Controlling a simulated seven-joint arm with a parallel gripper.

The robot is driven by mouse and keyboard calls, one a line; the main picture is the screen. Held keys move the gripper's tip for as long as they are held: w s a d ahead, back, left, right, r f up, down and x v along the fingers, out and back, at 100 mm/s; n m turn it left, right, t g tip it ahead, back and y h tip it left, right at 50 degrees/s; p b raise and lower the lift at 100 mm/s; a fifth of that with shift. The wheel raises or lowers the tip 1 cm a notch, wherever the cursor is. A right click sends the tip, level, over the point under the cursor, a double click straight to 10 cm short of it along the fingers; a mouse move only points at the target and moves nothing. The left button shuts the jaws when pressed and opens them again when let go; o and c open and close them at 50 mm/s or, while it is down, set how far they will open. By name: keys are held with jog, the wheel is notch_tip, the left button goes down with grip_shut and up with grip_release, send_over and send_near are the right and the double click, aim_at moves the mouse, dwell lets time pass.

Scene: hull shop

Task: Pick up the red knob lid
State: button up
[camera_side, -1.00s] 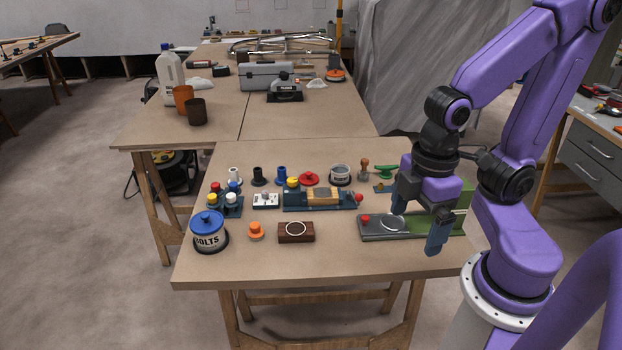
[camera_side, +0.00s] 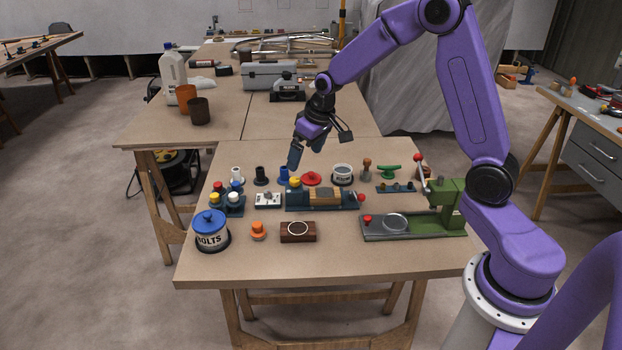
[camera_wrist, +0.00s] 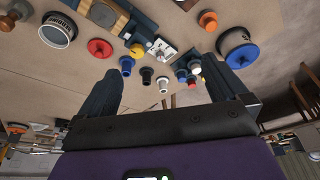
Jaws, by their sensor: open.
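The red knob lid (camera_side: 311,179) lies on the bench behind the blue vise-like fixture, between a blue peg and a white tin. It also shows in the wrist view (camera_wrist: 100,48) as a red disc with a knob, left of centre. My gripper (camera_side: 305,150) is above and behind the lid in the side view, with nothing between its fingers. In the wrist view, its two dark fingers (camera_wrist: 162,88) stand wide apart, and the lid lies beyond the left fingertip.
The blue fixture (camera_side: 292,203) with a wooden block stands in front of the lid. A white tin (camera_side: 343,176), a blue peg (camera_side: 283,176) and a black peg (camera_side: 261,177) stand close by. A green press (camera_side: 450,205) is at the right.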

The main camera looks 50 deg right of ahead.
jog(key=w+d+f+m+t+h, duration=0.1)
jog(key=w+d+f+m, duration=0.15)
jog(key=d, duration=0.45)
jog(key=w+d+f+m, duration=0.15)
jog(key=w+d, duration=0.25)
jog(key=d, duration=0.4)
send_over(311, 173)
jog(key=s, duration=0.3)
jog(key=f, duration=1.1)
jog(key=shift+w+f, duration=0.25)
jog(key=shift+f, duration=0.05)
jog(key=shift+x, duration=2.7)
jog(key=shift+w, duration=0.2)
jog(key=c, duration=1)
